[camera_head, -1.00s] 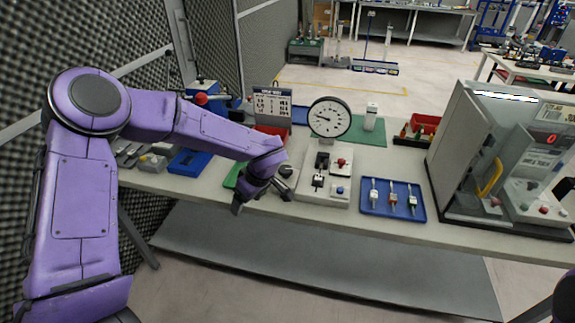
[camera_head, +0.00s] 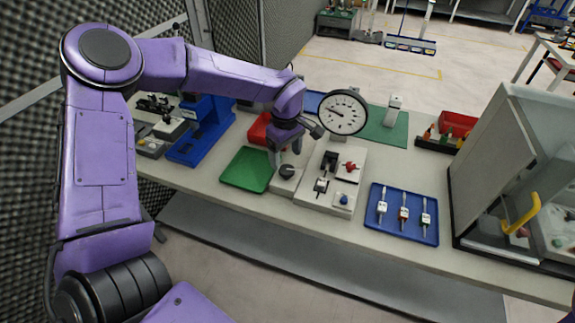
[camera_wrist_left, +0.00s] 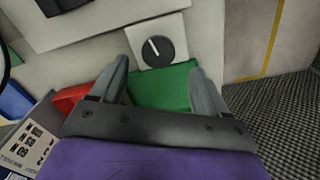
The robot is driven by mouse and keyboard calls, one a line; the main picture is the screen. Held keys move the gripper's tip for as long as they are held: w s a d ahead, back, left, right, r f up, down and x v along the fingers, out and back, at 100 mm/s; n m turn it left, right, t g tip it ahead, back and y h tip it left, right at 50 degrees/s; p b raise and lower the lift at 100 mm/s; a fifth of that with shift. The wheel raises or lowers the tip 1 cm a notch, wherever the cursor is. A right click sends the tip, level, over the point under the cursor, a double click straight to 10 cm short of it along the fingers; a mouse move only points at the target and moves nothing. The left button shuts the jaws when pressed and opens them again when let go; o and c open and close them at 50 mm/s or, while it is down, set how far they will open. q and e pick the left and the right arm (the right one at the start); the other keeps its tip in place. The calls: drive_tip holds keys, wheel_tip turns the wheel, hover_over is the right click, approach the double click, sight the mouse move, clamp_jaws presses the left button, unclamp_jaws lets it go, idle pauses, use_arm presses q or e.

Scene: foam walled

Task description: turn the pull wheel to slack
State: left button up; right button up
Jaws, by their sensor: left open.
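The pull wheel appears to be the round black knob (camera_head: 287,171) with a white pointer line, on a small light block left of the gauge stand. It also shows in the left wrist view (camera_wrist_left: 157,50), just beyond the fingertips. My left gripper (camera_head: 286,150) is above and beside the knob, pointing down. In the left wrist view its two fingers (camera_wrist_left: 160,68) are spread apart with nothing between them. The knob looks clear of both fingers. The round white dial gauge (camera_head: 343,113) stands behind the light base plate (camera_head: 328,205). My right gripper is out of view.
A green tray (camera_head: 247,169) lies left of the knob and a red bin (camera_head: 259,129) behind it. A blue tray (camera_head: 402,214) with small tools lies right. A grey cabinet (camera_head: 505,150) stands at the right end. The table's front edge is close.

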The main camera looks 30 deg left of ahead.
sight(287, 169)
use_arm(q)
drive_tip(key=f, duration=0.4)
drive_tip(key=f+p, duration=0.1)
drive_tip(key=f, duration=0.1)
drive_tip(key=shift+w+d+f, duration=0.1)
drive_tip(key=shift+w+f, duration=0.15)
drive_tip(key=shift+f, duration=0.05)
drive_tip(key=shift+s, duration=0.15)
drive_tip(key=c, duration=1)
drive_tip(key=shift+c, duration=0.2)
